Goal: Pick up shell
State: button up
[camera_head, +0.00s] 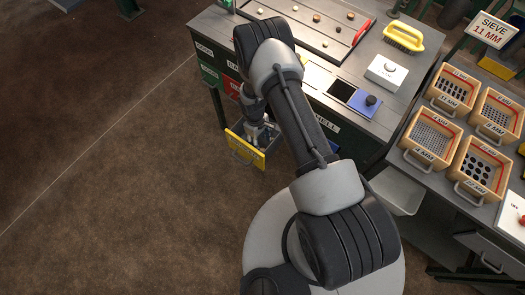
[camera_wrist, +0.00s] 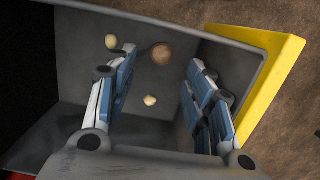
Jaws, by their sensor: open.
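In the wrist view, a grey bin (camera_wrist: 38,140) with a yellow edge (camera_wrist: 268,85) holds a round brown piece (camera_wrist: 162,53) and two small pale pieces, one at the upper left (camera_wrist: 111,42) and one nearer the middle (camera_wrist: 151,100). I cannot tell for sure which is the shell. My gripper (camera_wrist: 150,78) is open, its blue-and-white fingers inside the bin on either side of the brown piece and the nearer pale piece. Nothing is held. In the head view my gripper (camera_head: 263,136) is low over the bin, whose yellow front (camera_head: 245,149) shows; its contents are hidden there.
A workbench (camera_head: 360,50) stands beside the bin, with a tray, yellow brush (camera_head: 403,38), white box (camera_head: 387,72) and blue scale (camera_head: 354,97). A "SHELL" label (camera_head: 322,121) is on its front. Wooden sieves (camera_head: 432,141) stand at right. Floor at left is clear.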

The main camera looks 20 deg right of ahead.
aim_at(262, 150)
jog(key=f, duration=0.1)
jog(key=f+b, duration=0.1)
jog(key=f, duration=0.1)
jog(key=s+f+b, duration=0.1)
jog(key=f, duration=0.1)
jog(key=shift+d+f, duration=0.1)
jog(key=shift+d, duration=0.15)
jog(key=c, duration=0.8)
